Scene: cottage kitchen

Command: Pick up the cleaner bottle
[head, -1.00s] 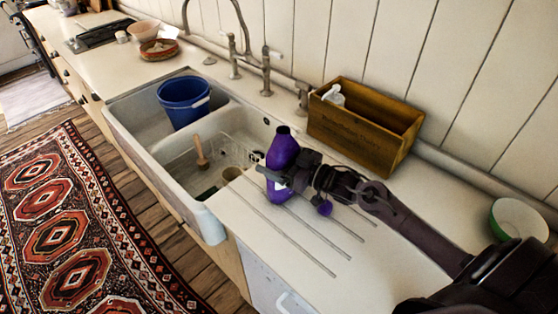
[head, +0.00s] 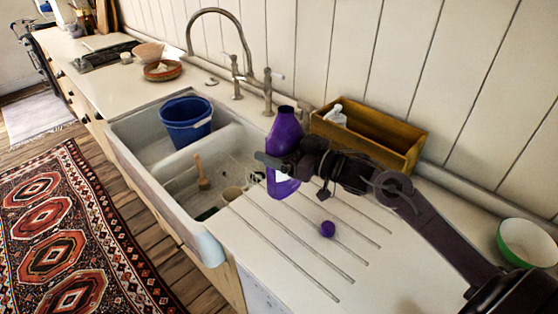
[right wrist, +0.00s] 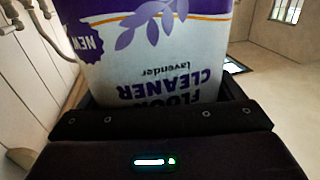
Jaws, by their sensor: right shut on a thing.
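The purple cleaner bottle (head: 285,133) is upright in the head view, at the right end of the sink. My right gripper (head: 274,164) is shut around its middle and hides part of it. In the right wrist view the bottle's white and purple label (right wrist: 155,65), reading "floor cleaner lavender", appears upside down, close between the fingers. The bottle seems to be held above the ribbed drainboard (head: 290,240); the gap under it is hard to judge. My left gripper is not in view.
A wooden box (head: 380,140) with a white bottle (head: 336,115) stands behind the arm. The sink holds a blue bucket (head: 187,122) and a wooden-handled tool (head: 201,172). A green-white bowl (head: 527,243) is at right.

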